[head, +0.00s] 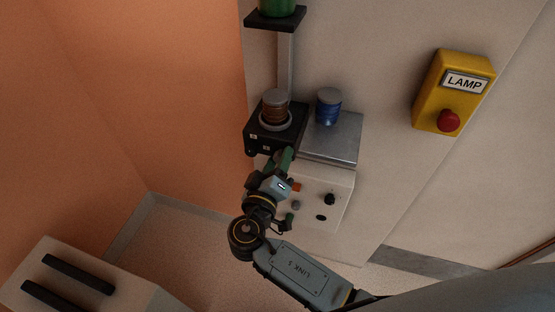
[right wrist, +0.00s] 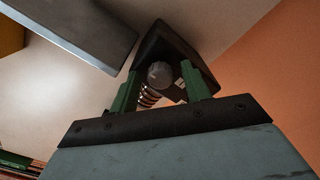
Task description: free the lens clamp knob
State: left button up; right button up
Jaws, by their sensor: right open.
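The black clamp stage (head: 262,139) holds a copper-brown ringed lens (head: 274,106) in a pale ring. In the right wrist view I see the stage (right wrist: 172,42) from below, with a round grey knob (right wrist: 159,75) under it and part of the ringed lens (right wrist: 148,97) behind. My right gripper (head: 285,160) is just below the stage in the head view. In the right wrist view its two green fingers (right wrist: 161,82) are apart, with the knob showing between them. I cannot tell whether they touch it. The knob is hidden in the head view. My left gripper is out of view.
A metal shelf (head: 334,139) with a blue cylinder (head: 328,107) adjoins the stage. Below is a white panel (head: 336,183) with several small controls. A green item (head: 277,6) sits on the upper bracket (head: 275,21). A yellow LAMP box (head: 440,97) is on the right wall.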

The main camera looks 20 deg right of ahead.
jog(key=c, duration=1)
jog(key=shift+n, duration=0.3)
jog(key=n+p, duration=0.1)
jog(key=n, duration=0.2)
jog(key=shift+r+n, duration=0.1)
jog(key=shift+n, duration=0.2)
jog(key=n+p, duration=0.2)
jog(key=n, duration=0.2)
jog(key=shift+n, duration=0.3)
jog(key=n+p, duration=0.2)
jog(key=n, duration=0.2)
jog(key=n+p, duration=0.2)
jog(key=n, duration=0.3)
jog(key=shift+p, duration=0.3)
jog(key=shift+n, duration=0.3)
